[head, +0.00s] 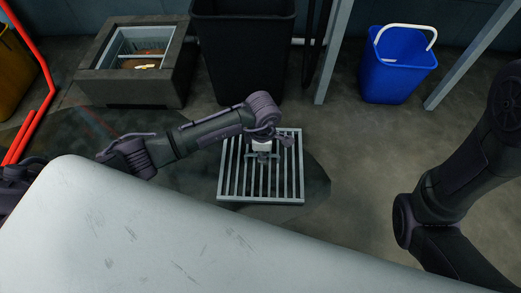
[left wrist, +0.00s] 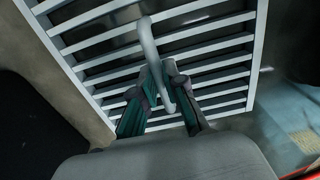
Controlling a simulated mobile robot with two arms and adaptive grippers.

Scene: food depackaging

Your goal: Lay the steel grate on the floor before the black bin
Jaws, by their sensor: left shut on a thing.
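The steel grate (head: 232,196) is a square frame of parallel grey bars, just in front of the black bin (head: 243,50) in the head view. It looks about level, at or close to the floor; I cannot tell whether it touches. My left gripper (head: 263,155) is over the middle of the grate. In the left wrist view the gripper (left wrist: 160,98) is shut on the grate's curved handle (left wrist: 149,45), with the bars (left wrist: 205,62) behind it. My right gripper is not in view; only part of my right arm shows at the right.
A square box-like basin (head: 130,92) with a metal inner tray stands left of the bin. A blue bucket (head: 396,75) with a white handle stands at the right, between grey posts (head: 335,50). A large pale surface (head: 180,235) fills the foreground. Floor right of the grate is clear.

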